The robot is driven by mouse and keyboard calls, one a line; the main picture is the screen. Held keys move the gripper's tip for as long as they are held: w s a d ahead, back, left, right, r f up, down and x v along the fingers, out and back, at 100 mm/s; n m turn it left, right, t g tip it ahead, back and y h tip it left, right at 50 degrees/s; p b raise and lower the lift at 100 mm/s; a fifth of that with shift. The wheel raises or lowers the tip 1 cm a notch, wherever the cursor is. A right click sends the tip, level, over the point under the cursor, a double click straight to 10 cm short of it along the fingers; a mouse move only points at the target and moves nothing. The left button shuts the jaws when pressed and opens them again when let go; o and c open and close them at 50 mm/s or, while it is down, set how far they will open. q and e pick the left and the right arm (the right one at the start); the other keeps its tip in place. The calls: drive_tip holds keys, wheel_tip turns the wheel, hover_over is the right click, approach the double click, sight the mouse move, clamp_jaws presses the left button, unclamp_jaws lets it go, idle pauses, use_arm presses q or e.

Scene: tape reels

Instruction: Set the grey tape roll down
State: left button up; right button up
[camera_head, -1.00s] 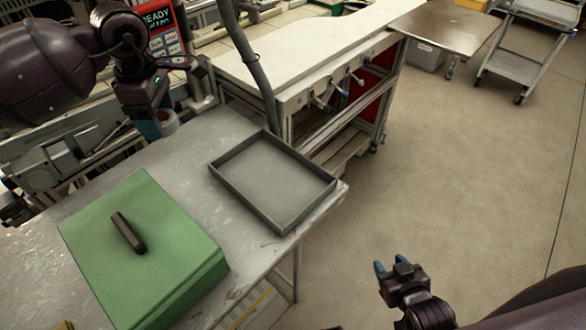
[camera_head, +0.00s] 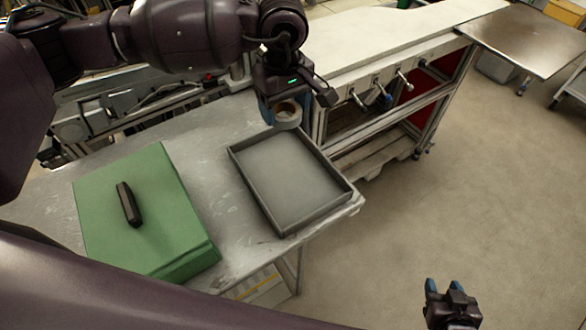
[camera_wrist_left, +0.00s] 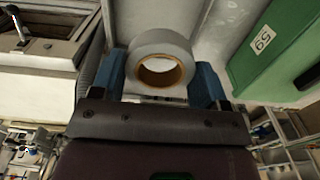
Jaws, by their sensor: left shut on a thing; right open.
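The grey tape roll (camera_head: 288,114) is held at the far edge of the grey tray (camera_head: 345,196), in the head view. My left gripper (camera_head: 278,112) is shut on it. In the left wrist view the grey tape roll (camera_wrist_left: 161,42) sits between the two blue fingertips, with its brown core facing the camera. Whether the roll touches the tray's rim cannot be told. The tray lies empty on the metal table. My right gripper (camera_head: 444,288) is open and empty over the floor at the lower right.
A green box (camera_head: 150,215) with a black handle lies left of the tray on the metal table (camera_head: 215,140). A white workbench (camera_head: 400,35) with clamps stands behind the tray.

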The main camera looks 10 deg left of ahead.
sight(287, 175)
use_arm(q)
wheel_tip(287, 175, down, 19)
drive_tip(key=shift+f, duration=0.15)
idle(0.5)
drive_tip(key=shift+f, duration=0.2)
drive_tip(key=o, duration=0.9)
drive_tip(key=shift+r, duration=0.15)
wheel_tip(287, 175, up, 12)
drive_tip(key=shift+r, duration=0.1)
idle(0.3)
